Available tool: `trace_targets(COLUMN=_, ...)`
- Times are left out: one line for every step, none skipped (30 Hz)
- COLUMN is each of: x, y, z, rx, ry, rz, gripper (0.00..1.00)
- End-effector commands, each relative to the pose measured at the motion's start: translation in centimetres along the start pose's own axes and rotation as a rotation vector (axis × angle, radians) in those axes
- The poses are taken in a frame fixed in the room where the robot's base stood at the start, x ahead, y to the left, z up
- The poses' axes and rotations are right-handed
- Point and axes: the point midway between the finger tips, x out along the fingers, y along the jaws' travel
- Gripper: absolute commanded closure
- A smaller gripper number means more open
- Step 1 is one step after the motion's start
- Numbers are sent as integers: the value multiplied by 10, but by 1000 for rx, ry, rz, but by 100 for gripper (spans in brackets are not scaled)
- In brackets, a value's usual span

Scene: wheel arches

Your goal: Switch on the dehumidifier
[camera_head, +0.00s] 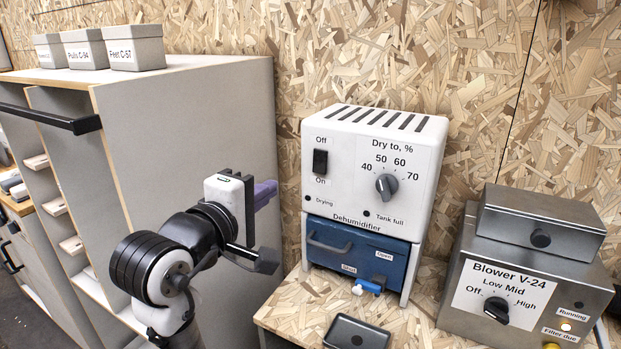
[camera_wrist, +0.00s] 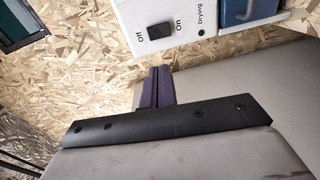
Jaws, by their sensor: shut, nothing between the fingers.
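The dehumidifier (camera_head: 335,222) is a white box with top slots, standing on a wooden bench against the wall. Its black rocker switch (camera_head: 320,162) sits between "Off" above and "On" below; I cannot tell which side is pressed. The "Drying" lamp (camera_head: 307,198) looks dark. A grey dial (camera_head: 386,185) is on the right of its face. My gripper (camera_head: 270,188) is shut and empty, left of the dehumidifier and apart from it. In the wrist view, its purple fingers (camera_wrist: 159,72) point toward the switch (camera_wrist: 159,31), with a gap between.
A blue tank (camera_head: 350,256) fills the dehumidifier's lower part. A black tray (camera_head: 357,333) lies in front. A tall grey cabinet (camera_head: 190,110) stands on the left.

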Motion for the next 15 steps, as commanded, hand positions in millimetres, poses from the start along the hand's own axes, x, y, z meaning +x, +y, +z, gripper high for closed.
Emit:
trace_targets(x=2, y=-5, z=4, rx=-14, ry=-18, rz=-24, gripper=100)
trace_targets(x=2, y=-7, z=6, rx=-20, ry=-26, rz=-36, gripper=100)
trace_targets(x=3, y=-8, z=8, rx=-27, ry=-33, rz=-45, gripper=100)
trace_targets(x=3, y=-9, z=9, rx=-31, ry=-35, rz=-50, gripper=100)
trace_targets(x=3, y=-10, z=9, rx=-33, ry=-37, rz=-53, gripper=100)
trace_targets(x=3, y=-10, z=9, rx=-34, ry=-38, rz=-55, gripper=100)
trace_targets(x=3, y=-10, z=9, rx=-34, ry=-38, rz=-56, gripper=100)
trace_targets(x=3, y=-10, z=9, rx=-34, ry=-38, rz=-55, gripper=100)
trace_targets(x=3, y=-10, z=9, rx=-33, ry=-37, rz=-55, gripper=100)
trace_targets(x=3, y=-10, z=9, rx=-33, ry=-37, rz=-54, gripper=100)
trace_targets(x=3, y=-10, z=9, rx=-33, ry=-37, rz=-54, gripper=100)
trace_targets(x=3, y=-10, z=9, rx=-33, ry=-37, rz=-54, gripper=100)
trace_targets(x=3, y=-10, z=9, rx=-33, ry=-37, rz=-53, gripper=100)
trace_targets(x=4, y=-9, z=9, rx=-33, ry=-37, rz=-53, gripper=100)
trace_targets(x=5, y=-9, z=9, rx=-33, ry=-37, rz=-53, gripper=100)
